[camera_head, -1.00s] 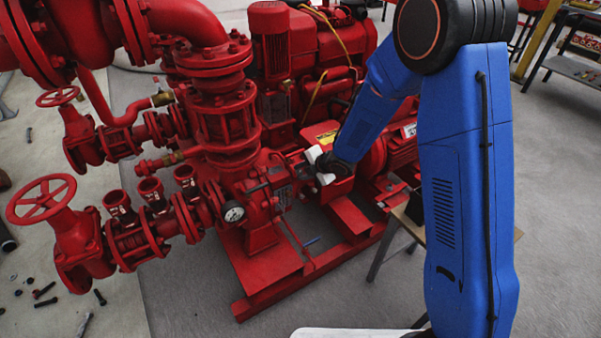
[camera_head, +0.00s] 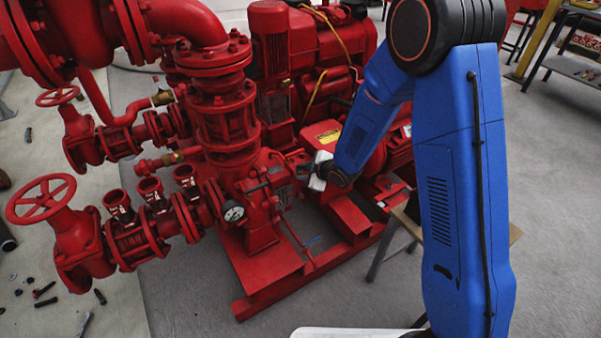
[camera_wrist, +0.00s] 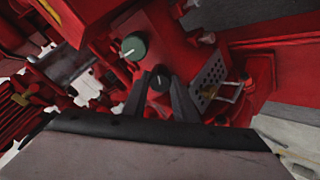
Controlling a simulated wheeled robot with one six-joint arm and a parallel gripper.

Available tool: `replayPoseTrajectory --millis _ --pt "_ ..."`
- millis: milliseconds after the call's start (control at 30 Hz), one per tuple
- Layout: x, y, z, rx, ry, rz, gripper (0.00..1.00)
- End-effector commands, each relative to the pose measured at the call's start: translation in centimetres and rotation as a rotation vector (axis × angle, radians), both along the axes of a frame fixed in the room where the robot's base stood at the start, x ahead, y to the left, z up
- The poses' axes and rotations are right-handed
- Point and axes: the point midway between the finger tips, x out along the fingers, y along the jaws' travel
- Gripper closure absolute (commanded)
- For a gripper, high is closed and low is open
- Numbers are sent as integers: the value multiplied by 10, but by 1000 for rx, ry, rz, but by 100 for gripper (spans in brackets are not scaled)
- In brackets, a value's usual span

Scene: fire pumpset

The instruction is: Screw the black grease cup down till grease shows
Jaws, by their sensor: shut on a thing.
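The black grease cup (camera_wrist: 160,82) shows in the wrist view as a small dark round cap on the red pump, between my fingertips. My gripper (camera_wrist: 159,90) has one finger on each side of it and is shut on it. In the head view my gripper (camera_head: 304,170) reaches the pump's bearing housing from the right, and the cup is too small to make out there. A green cup (camera_wrist: 133,46) sits just up and left of the black one in the wrist view. I cannot see any grease.
A perforated metal plate (camera_wrist: 212,80) lies right of the fingers in the wrist view. The red pump body, a pressure gauge (camera_head: 234,213) and a red handwheel (camera_head: 41,198) stand left of my gripper in the head view. Grey floor is open at the front.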

Motion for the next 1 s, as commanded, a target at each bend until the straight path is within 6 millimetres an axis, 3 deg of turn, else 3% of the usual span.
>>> replayPoseTrajectory --millis 400,1000 --pt "-1 0 -1 125 87 -153 97" --pt "-1 0 -1 149 103 -182 97"
